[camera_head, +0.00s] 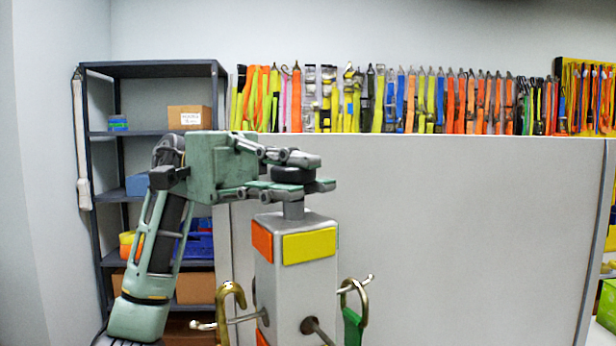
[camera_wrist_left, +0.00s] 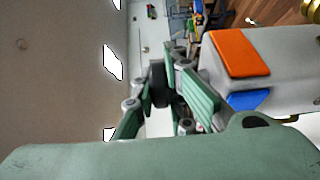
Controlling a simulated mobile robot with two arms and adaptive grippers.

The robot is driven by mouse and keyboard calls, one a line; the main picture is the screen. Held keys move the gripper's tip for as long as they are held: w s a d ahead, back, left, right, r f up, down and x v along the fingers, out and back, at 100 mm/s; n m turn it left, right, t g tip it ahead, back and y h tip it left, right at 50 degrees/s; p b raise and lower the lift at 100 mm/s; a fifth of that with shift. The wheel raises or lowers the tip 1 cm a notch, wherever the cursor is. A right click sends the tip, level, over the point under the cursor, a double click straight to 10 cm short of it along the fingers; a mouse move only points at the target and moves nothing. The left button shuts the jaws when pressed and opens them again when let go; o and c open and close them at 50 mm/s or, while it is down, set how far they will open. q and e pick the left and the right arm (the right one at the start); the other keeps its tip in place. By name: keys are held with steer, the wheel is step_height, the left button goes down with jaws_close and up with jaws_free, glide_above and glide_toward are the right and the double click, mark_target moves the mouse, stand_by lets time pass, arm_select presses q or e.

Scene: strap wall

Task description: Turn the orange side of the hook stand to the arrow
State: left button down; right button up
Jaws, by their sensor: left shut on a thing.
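The hook stand (camera_head: 295,280) is a grey square post in the lower middle of the head view. An orange panel (camera_head: 262,241) is on its narrow left-hand face and a yellow panel (camera_head: 309,245) on the wider face towards me. The wrist view shows an orange panel (camera_wrist_left: 240,53) and a blue panel (camera_wrist_left: 249,100) on the post (camera_wrist_left: 290,60). My left gripper (camera_head: 318,173) is shut on the black knob (camera_head: 292,175) on top of the post, one finger above and one below in the picture. No arrow shows. My right gripper is out of view.
Pegs stick out of the post; a brass hook (camera_head: 231,300) hangs at left and another (camera_head: 354,297) with a green strap (camera_head: 352,328) at right. A pale partition (camera_head: 450,220) stands behind, below hanging straps (camera_head: 400,100). A dark shelf (camera_head: 150,69) holds boxes at left.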

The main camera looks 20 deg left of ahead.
arm_select(q)
steer(key=shift+a+r, duration=0.1)
steer(key=shift+r, duration=0.2)
steer(key=c, duration=1.8)
jaws_free()
steer(key=shift+f, duration=0.2)
